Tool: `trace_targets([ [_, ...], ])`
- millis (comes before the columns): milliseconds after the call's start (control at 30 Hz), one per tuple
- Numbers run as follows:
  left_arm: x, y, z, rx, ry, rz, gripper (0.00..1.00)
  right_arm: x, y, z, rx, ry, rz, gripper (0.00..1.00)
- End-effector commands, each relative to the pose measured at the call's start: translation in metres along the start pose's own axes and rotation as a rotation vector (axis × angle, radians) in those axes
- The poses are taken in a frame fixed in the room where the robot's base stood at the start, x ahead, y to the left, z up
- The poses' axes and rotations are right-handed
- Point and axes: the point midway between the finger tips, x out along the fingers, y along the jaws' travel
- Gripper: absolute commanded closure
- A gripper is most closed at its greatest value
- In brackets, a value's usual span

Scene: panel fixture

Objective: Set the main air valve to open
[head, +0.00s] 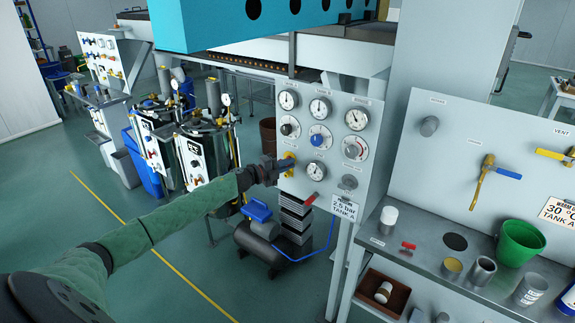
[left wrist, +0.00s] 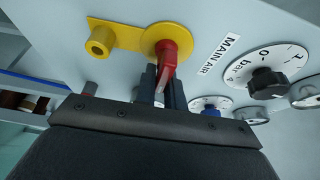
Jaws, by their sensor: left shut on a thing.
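The main air valve has a round yellow plate (left wrist: 148,35) and a red lever (left wrist: 167,62), beside the "MAIN AIR" label (left wrist: 218,54) in the left wrist view. In the head view its yellow part (head: 289,160) shows at the left edge of the gauge panel. My left gripper (left wrist: 163,88) is shut on the red lever, its fingers either side of the lever's end. In the head view my left gripper (head: 277,171) is at the panel's left edge and hides most of the valve. A yellow lug (left wrist: 97,42) sticks out beside the valve. My right gripper is not in view.
The gauge panel (head: 331,178) carries several dials and knobs close to the valve, including a black knob (left wrist: 267,83). Below are a compressor (head: 262,246) and a "2.5 bar TANK A" sign (head: 343,207). A workbench with a green bucket (head: 520,243) stands at the right.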

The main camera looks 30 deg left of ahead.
Motion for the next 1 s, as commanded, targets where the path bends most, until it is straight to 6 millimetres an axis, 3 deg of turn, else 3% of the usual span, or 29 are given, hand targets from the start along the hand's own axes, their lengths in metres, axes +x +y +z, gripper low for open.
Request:
trace_targets([
  [467, 0.000, 0.003, -0.002, 0.010, 0.003, 0.007, 1.00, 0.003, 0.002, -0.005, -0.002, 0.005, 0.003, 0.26],
  [500, 0.000, 0.003, -0.002, 0.010, 0.002, 0.007, 0.81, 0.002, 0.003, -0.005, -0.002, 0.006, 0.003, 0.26],
  [600, 0.000, 0.003, -0.001, 0.010, 0.002, 0.006, 0.67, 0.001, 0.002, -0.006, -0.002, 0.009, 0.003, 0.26],
  [1000, -0.006, 0.003, -0.001, 0.010, 0.001, 0.005, 0.67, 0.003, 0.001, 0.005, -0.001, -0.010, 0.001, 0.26],
])
